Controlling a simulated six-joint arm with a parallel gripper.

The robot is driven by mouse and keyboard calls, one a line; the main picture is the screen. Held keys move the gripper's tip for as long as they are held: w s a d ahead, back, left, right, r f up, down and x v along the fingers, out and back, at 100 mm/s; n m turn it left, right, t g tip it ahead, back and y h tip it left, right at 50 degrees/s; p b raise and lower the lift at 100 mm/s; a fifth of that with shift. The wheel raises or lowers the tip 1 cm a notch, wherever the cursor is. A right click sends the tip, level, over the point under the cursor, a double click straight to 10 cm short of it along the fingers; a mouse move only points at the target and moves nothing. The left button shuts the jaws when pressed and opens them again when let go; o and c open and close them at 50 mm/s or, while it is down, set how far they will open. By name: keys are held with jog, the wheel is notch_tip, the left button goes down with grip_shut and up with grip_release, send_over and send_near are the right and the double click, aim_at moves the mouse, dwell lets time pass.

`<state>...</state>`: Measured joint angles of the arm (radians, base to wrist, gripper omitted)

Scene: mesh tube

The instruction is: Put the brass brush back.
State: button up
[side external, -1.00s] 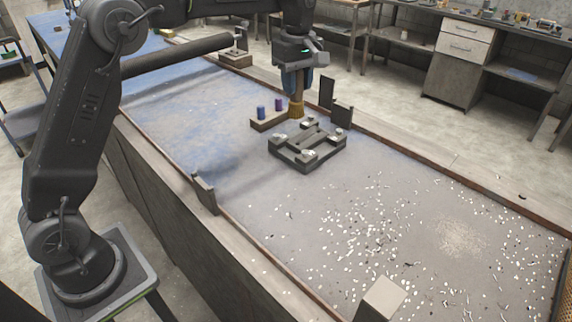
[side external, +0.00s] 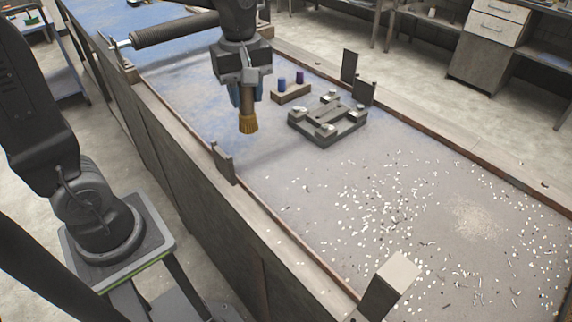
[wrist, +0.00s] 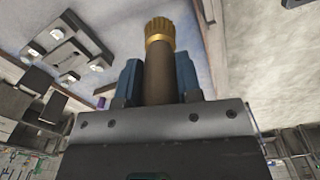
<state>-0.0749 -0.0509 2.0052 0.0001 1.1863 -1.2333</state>
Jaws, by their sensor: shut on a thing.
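The brass brush (side external: 248,123) has golden bristles pointing down and a brown handle. My gripper (side external: 247,92) is shut on its handle, with a blue finger on each side, and holds it upright over the table surface. In the wrist view the brush (wrist: 159,70) stands between the two blue fingers of my gripper (wrist: 159,80). A small wooden block (side external: 291,93) with a blue and a purple cylinder in it stands to the right of the brush, apart from it.
A dark clamp-like fixture (side external: 328,121) with pale metal pads sits right of the brush. Upright dark plates stand by the far edge (side external: 350,66) and near edge (side external: 222,160). Pale chips (side external: 400,215) litter the right part. A roller (side external: 175,30) crosses at the left.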

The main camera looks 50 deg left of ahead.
jog(key=shift+w+d+f, duration=0.35)
jog(key=shift+d+f, duration=1.25)
jog(key=shift+w+d+f, duration=0.35)
jog(key=shift+d+f, duration=1.2)
jog(key=shift+f, duration=0.1)
jog(key=shift+w+d+f, duration=0.35)
jog(key=shift+d+f, duration=1.25)
jog(key=shift+f, duration=0.1)
jog(key=o, duration=0.9)
jog(key=shift+o, duration=0.2)
